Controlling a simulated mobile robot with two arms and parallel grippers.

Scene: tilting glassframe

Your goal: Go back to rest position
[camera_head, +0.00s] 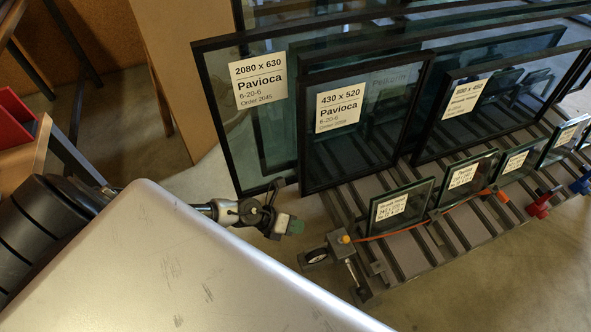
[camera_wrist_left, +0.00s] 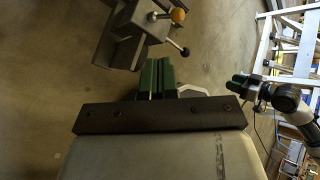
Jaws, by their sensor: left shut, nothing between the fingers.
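My left gripper (camera_head: 294,227), with green fingertips, shows beyond the edge of my silver body in the head view. It is near the left front corner of the glass rack (camera_head: 367,297), apart from the glass panes. In the left wrist view its green fingers (camera_wrist_left: 157,66) are together with nothing between them. Just ahead of them is a metal corner bracket (camera_wrist_left: 145,38) with a yellow ball knob (camera_wrist_left: 179,15). My right gripper (camera_wrist_left: 240,87) shows at the right of the left wrist view, its green fingers small. I cannot tell whether they touch.
Framed glass panes (camera_head: 350,150) with labels stand on the rack, with several small panes (camera_head: 402,206) at its front. An orange cord (camera_head: 420,225) runs along the front. A red bin (camera_head: 14,122) sits at far left. A ladder (camera_wrist_left: 290,50) is at right in the wrist view.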

